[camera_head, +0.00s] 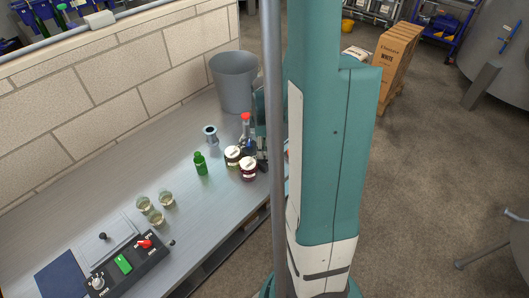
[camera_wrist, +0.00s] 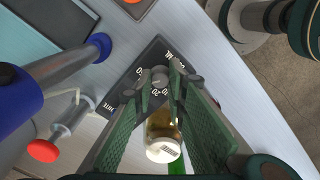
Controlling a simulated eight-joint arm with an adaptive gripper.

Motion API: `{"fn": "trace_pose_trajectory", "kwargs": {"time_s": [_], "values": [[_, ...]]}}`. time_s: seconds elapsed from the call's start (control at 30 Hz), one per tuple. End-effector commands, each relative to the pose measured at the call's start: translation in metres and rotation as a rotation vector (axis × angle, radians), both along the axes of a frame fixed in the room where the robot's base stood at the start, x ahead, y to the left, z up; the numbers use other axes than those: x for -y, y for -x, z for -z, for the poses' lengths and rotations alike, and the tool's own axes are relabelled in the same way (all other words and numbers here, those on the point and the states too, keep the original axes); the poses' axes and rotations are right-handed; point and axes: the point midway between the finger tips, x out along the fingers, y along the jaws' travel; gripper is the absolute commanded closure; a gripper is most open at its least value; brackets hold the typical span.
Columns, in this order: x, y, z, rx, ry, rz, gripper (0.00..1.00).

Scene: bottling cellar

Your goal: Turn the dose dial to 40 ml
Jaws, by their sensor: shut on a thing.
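The dose dial shows in the wrist view as a small grey knob (camera_wrist: 159,74) on a dark plate (camera_wrist: 131,75) with white numbers around it. Some numbers show, but the fingers cover part of the scale. I cannot tell which number the knob's mark points at. My gripper (camera_wrist: 160,86) has its two green-padded fingers closed in on the knob, one fingertip at each side. In the head view my gripper is mostly hidden behind my arm, and the dial does not show.
An amber jar (camera_wrist: 163,130) with a white lid shows between the fingers. A red-capped item (camera_wrist: 43,150) and a blue-ended cylinder (camera_wrist: 98,45) lie left. The head view shows a grey bin (camera_head: 235,82), a green bottle (camera_head: 200,163) and a switch box (camera_head: 124,264).

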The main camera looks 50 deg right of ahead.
Motion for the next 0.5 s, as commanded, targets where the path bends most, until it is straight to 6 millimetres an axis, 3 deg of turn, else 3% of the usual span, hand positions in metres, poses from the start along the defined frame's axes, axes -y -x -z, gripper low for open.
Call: {"fn": "trace_pose_trajectory", "kwargs": {"time_s": [0.5], "values": [[-0.0007, 0.0005, 0.0, -0.001, -0.001, -0.064, 0.97]]}}
